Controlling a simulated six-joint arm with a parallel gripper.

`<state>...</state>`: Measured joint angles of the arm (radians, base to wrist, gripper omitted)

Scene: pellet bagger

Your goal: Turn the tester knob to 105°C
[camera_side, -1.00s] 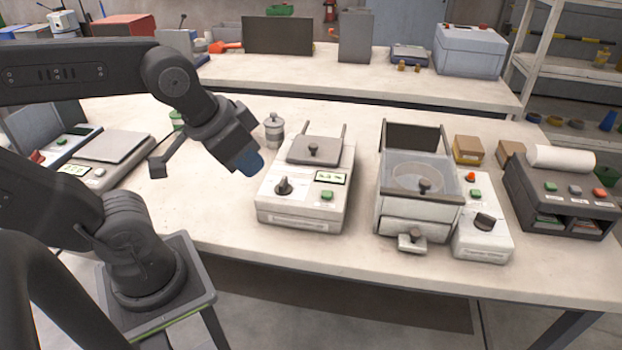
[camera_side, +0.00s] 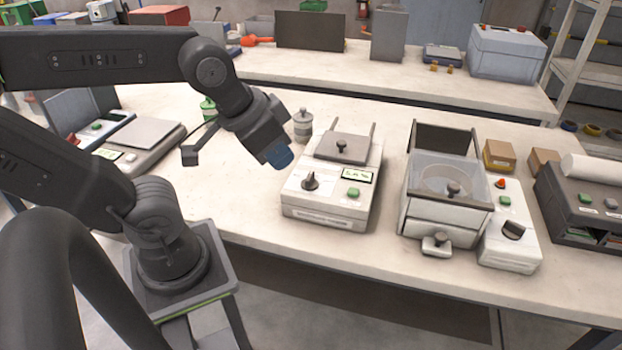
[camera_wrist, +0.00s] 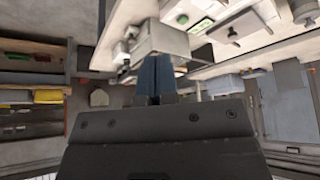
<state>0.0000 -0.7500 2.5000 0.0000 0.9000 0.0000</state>
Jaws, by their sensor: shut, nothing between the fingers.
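The tester (camera_side: 328,210) is a pale box on the bench, with a flat grey lid plate (camera_side: 345,148) on top. Its dark knob (camera_side: 311,181) is at the front left, beside a small lit display (camera_side: 357,176) and a green button (camera_side: 353,192). The display text and the dial marks are too small to read. My gripper (camera_side: 280,157) is left of and above the knob, apart from it. Its blue fingers (camera_wrist: 154,76) are together and empty in the wrist view. The knob cannot be made out surely in the wrist view.
A small lidded metal pot (camera_side: 303,126) stands behind my gripper. A clear-topped machine (camera_side: 440,225) with its own knob panel (camera_side: 510,248) stands to the right. A scale (camera_side: 140,135) is at the left. The bench front edge is clear.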

